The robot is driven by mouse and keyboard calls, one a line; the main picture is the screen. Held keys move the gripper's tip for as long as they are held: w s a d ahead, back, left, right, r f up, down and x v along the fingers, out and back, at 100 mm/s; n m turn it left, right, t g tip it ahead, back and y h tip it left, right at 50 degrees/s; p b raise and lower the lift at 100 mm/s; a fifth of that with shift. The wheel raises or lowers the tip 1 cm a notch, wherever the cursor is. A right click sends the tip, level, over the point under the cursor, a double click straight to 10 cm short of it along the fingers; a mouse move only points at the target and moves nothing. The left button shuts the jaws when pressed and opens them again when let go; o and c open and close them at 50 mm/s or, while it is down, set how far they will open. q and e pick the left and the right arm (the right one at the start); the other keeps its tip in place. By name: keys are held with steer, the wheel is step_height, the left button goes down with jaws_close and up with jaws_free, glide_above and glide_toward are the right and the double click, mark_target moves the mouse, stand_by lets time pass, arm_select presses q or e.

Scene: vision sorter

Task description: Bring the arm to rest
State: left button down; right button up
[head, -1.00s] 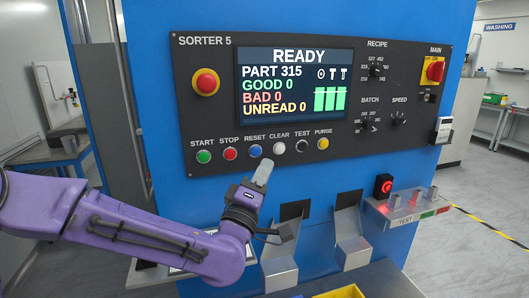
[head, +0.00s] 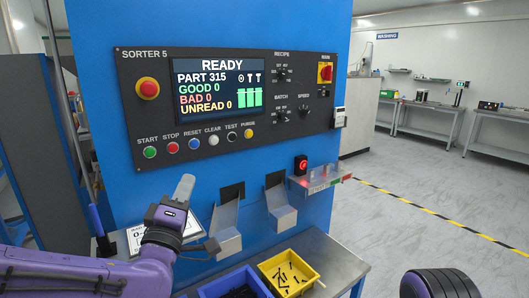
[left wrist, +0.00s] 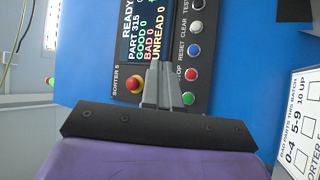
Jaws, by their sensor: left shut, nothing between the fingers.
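My left gripper (head: 183,188) is shut and empty in the head view, in front of the blue sorter's front (head: 190,178) and below the row of buttons. Its arm comes in from the lower left. In the left wrist view its closed fingers (left wrist: 160,85) point toward the control panel (left wrist: 180,60), apart from the gripper as far as I can tell. The screen (head: 219,86) reads READY, part 315, with good, bad and unread all 0. At the lower right of the head view a dark, purple-edged rounded part of mine shows; my right gripper is not seen.
Two metal chutes (head: 226,224) (head: 280,205) stick out below the panel. A blue bin (head: 216,287) and a yellow bin (head: 309,274) with dark parts sit under them. A small shelf with a red-lit button (head: 301,165) is at right. Open floor (head: 400,225) lies to the right.

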arm_select(q)
steer(key=s+a+f+m+g+y, duration=0.15)
steer(key=f+g, duration=0.25)
steer(key=f, duration=0.7)
steer(key=s+a+f+g, duration=0.2)
steer(key=s+f+g, duration=0.1)
steer(key=f, duration=0.9)
steer(key=s+a+f+m+g+y, duration=0.1)
steer(key=s+a+f+g, duration=0.2)
steer(key=f, duration=0.8)
steer(key=s+a+f+g, duration=0.1)
steer(key=s+f, duration=0.2)
steer(key=s+f+m+g+y, duration=0.1)
steer(key=s+f+g, duration=0.1)
steer(key=s+f, duration=0.2)
steer(key=s+a+f+g+y, duration=0.1)
steer(key=s+f, duration=0.2)
steer(key=f, duration=0.1)
steer(key=shift+s+a+m+g, duration=0.15)
steer(key=shift+a+m+g, duration=0.1)
steer(key=shift+a+g, duration=0.1)
steer(key=s+a+f+m+g, duration=0.1)
steer(key=s+f, duration=0.3)
steer(key=s, duration=0.4)
steer(key=s+a+f+m+g+y, duration=0.1)
steer(key=s+a+f+g, duration=0.2)
steer(key=s, duration=0.5)
steer(key=shift+s+a+f, duration=0.25)
steer(key=shift+a+f, duration=0.05)
steer(key=shift+f, duration=0.25)
